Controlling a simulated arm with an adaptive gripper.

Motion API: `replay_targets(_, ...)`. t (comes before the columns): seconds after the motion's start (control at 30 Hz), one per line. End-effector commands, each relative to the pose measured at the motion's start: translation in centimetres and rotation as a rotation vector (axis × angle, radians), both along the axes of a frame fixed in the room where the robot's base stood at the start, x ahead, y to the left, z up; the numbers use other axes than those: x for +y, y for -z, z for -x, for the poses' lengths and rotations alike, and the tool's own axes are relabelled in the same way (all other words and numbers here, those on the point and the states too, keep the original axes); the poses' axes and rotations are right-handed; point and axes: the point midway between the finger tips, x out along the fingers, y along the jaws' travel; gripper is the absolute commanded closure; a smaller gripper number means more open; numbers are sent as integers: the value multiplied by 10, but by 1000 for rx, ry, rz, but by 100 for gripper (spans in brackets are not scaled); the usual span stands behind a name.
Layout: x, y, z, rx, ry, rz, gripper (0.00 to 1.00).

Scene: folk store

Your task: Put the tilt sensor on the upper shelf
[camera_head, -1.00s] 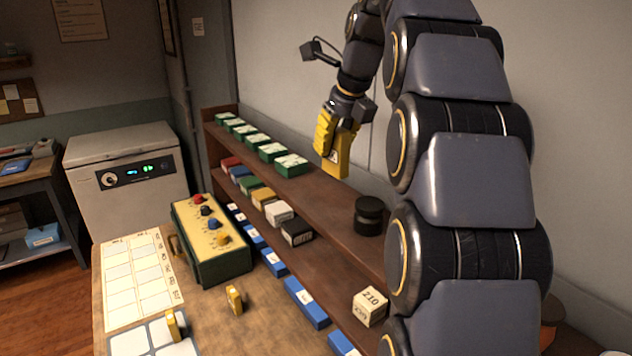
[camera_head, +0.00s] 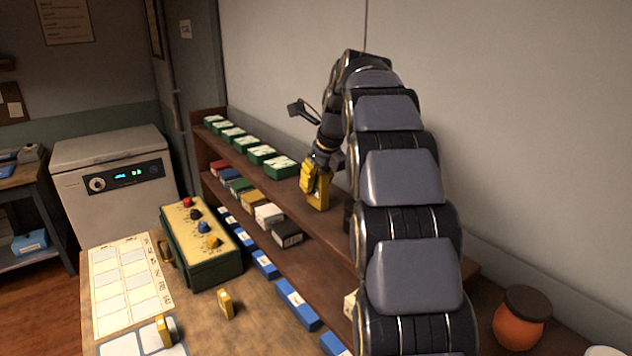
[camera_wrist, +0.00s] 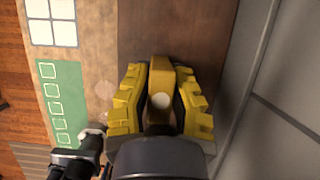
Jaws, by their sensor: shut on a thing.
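My gripper (camera_head: 313,178) has yellow fingers and is shut on a yellow block-shaped sensor (camera_head: 318,200) with a dark triangular mark. The sensor is upright at the upper shelf (camera_head: 339,198), right of the row of green boxes. I cannot tell whether its base touches the board. In the wrist view the sensor (camera_wrist: 160,72) sits between the two yellow fingers (camera_wrist: 160,100). Two similar yellow pieces are on the table, one standing bare (camera_head: 225,304) and one at the white-blue tray (camera_head: 163,331).
Green boxes (camera_head: 282,167) line the upper shelf on the left. Coloured boxes (camera_head: 268,215) fill part of the shelf below, with blue bins (camera_head: 297,304) under them. A green-and-yellow control box (camera_head: 203,240) stands on the table. An orange jar (camera_head: 520,318) is at right.

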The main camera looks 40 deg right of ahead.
Motion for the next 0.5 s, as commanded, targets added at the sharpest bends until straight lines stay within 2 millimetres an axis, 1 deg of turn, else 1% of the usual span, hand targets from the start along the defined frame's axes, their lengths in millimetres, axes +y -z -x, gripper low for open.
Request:
replay_targets(0.33,0,3,0,-1,1,0,100)
replay_targets(0.37,0,4,0,-1,1,1,75)
replay_targets(0.4,0,3,0,-1,1,1,65)
replay_targets(0.5,0,3,0,-1,1,1,65)
